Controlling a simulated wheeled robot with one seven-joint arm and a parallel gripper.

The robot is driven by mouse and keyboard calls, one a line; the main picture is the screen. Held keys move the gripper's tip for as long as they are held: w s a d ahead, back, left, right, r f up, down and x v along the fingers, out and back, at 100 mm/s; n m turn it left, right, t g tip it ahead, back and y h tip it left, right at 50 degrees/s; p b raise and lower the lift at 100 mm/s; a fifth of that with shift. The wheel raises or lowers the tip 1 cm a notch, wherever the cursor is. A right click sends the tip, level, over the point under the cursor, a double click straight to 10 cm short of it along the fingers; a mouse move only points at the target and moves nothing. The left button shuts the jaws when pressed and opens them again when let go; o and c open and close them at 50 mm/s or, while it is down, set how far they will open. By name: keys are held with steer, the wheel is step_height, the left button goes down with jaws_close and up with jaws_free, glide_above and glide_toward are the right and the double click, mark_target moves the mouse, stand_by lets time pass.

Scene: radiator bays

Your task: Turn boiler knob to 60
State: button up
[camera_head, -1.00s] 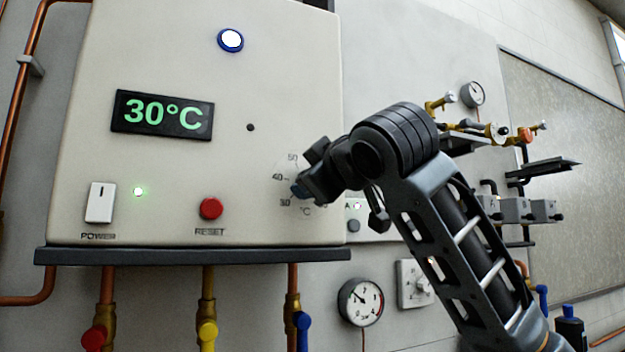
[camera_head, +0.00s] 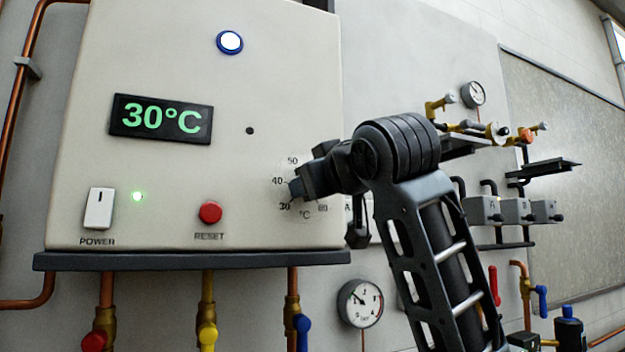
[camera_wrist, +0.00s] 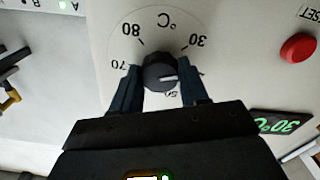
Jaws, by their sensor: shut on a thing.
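The boiler knob (camera_wrist: 160,72) is black and round, on the boiler's white front. My gripper (camera_wrist: 165,80) is shut on it, one finger on each side, in the wrist view, which shows the dial upside down. The knob's white mark points right there, between the 30 and the 50; a finger hides the dial there. In the head view my gripper (camera_head: 299,188) covers most of the knob, with 30, 40 and 50 visible beside it. The display (camera_head: 160,119) reads 30°C.
A red reset button (camera_head: 210,212) and a white power switch (camera_head: 99,208) with a lit green lamp sit left of the knob. A dark ledge (camera_head: 190,261) runs below. A gauge (camera_head: 360,303) and pipes are lower down.

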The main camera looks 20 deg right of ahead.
steer(key=shift+d+f+m+p, duration=0.1)
steer(key=shift+m+p, duration=1.15)
steer(key=shift+m, duration=5.5)
steer(key=shift+d+f+m+p, duration=0.1)
steer(key=shift+m+p, duration=1.1)
steer(key=shift+m, duration=5.55)
steer(key=o, duration=1.1)
steer(key=shift+c, duration=0.2)
steer(key=shift+s+a, duration=0.1)
steer(key=s+b, duration=0.2)
steer(key=s, duration=0.5)
steer(key=shift+s, duration=0.3)
